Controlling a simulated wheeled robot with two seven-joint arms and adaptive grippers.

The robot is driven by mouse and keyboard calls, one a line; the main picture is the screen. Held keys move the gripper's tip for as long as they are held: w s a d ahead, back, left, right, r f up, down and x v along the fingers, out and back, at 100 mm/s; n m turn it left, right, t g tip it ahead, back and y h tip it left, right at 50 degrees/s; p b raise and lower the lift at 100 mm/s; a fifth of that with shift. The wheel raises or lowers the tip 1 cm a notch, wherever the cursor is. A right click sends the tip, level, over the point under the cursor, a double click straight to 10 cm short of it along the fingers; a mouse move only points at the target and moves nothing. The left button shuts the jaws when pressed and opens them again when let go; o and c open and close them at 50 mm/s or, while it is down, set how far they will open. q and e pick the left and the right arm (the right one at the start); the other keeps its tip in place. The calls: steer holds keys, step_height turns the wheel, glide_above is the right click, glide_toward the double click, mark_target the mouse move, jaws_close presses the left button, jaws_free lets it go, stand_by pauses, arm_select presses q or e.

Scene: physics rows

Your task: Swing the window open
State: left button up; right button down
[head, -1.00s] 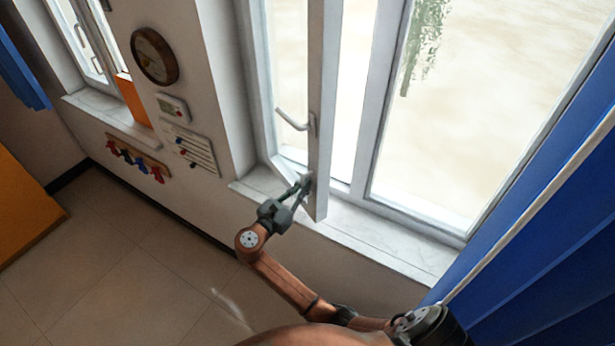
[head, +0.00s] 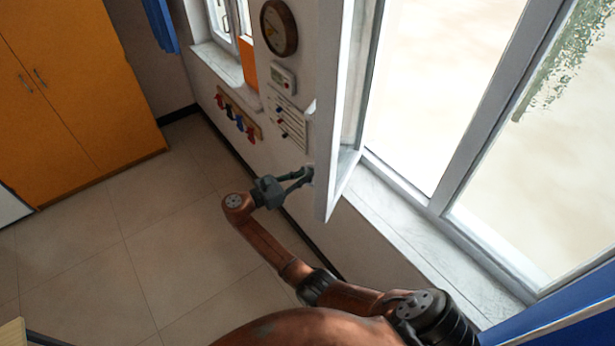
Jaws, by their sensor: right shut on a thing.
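The window sash (head: 329,120) is swung inward, away from its frame (head: 478,115), and stands out over the sill into the room. I see it nearly edge-on, and its handle cannot be made out. My right gripper (head: 305,177) is at the lower left side of the sash, shut on the sash edge; the exact contact is small in the picture. My left gripper is not in view.
The marble sill (head: 400,212) runs below the opening. A clock (head: 279,27), a thermostat (head: 283,78) and hooks (head: 238,118) are on the wall. An orange cabinet (head: 75,95) stands left. The tiled floor (head: 150,235) is clear.

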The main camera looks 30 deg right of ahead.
steer(key=shift+w+a, duration=0.2)
steer(key=shift+a, duration=0.05)
